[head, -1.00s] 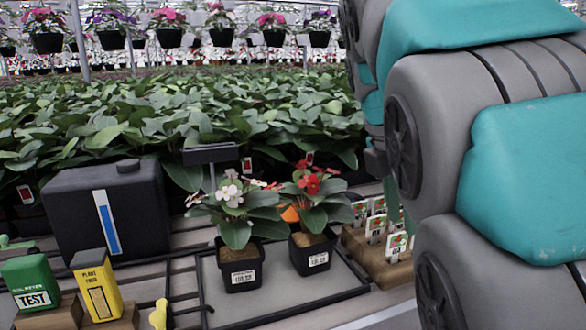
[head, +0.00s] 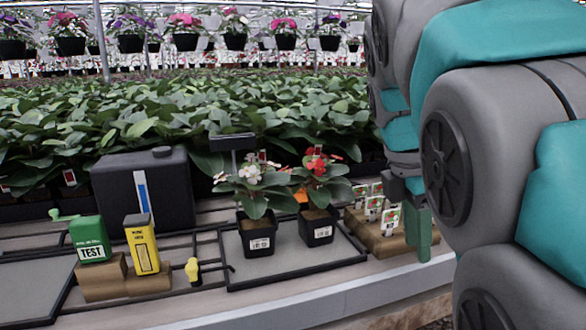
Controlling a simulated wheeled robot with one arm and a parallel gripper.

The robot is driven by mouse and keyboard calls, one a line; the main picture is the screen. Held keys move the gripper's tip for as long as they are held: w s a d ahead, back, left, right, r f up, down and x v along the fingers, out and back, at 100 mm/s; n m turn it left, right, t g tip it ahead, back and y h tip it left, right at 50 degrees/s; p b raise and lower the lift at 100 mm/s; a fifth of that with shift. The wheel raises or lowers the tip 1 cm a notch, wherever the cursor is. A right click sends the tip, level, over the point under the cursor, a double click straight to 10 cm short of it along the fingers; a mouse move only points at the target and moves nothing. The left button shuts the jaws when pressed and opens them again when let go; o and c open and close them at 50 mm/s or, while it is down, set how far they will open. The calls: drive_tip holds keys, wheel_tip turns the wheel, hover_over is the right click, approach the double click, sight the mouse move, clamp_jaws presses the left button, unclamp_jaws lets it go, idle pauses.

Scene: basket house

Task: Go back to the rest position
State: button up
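My arm fills the right side of the head view. My gripper (head: 418,230) hangs at its end, beside the right end of the wooden tag block. Green finger surfaces show pointing down, but the gap between the fingers cannot be made out. Nothing is visibly held. Two potted plants, one with white flowers (head: 251,195) and one with red flowers (head: 318,194), stand upright on a dark-framed tray (head: 290,270), apart from the gripper.
A wooden block (head: 395,240) holds several plant tags. A black tank (head: 110,190), a green TEST box (head: 90,240) and a yellow plant food box (head: 142,245) stand left. A yellow valve (head: 193,270) lies between. Leafy plants fill the back.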

drive_tip(key=s+a+f+m+g+y, duration=0.1)
drive_tip(key=s+f+m, duration=0.8)
drive_tip(key=f, duration=0.3)
drive_tip(key=s+a+f+m+g+y, duration=0.1)
drive_tip(key=s+a+f+m, duration=0.1)
drive_tip(key=s+f+m, duration=0.8)
wheel_tip(320, 180, down, 3)
drive_tip(key=shift+s+a+f+y, duration=0.2)
drive_tip(key=shift+s+y, duration=0.2)
drive_tip(key=shift+s, duration=0.25)
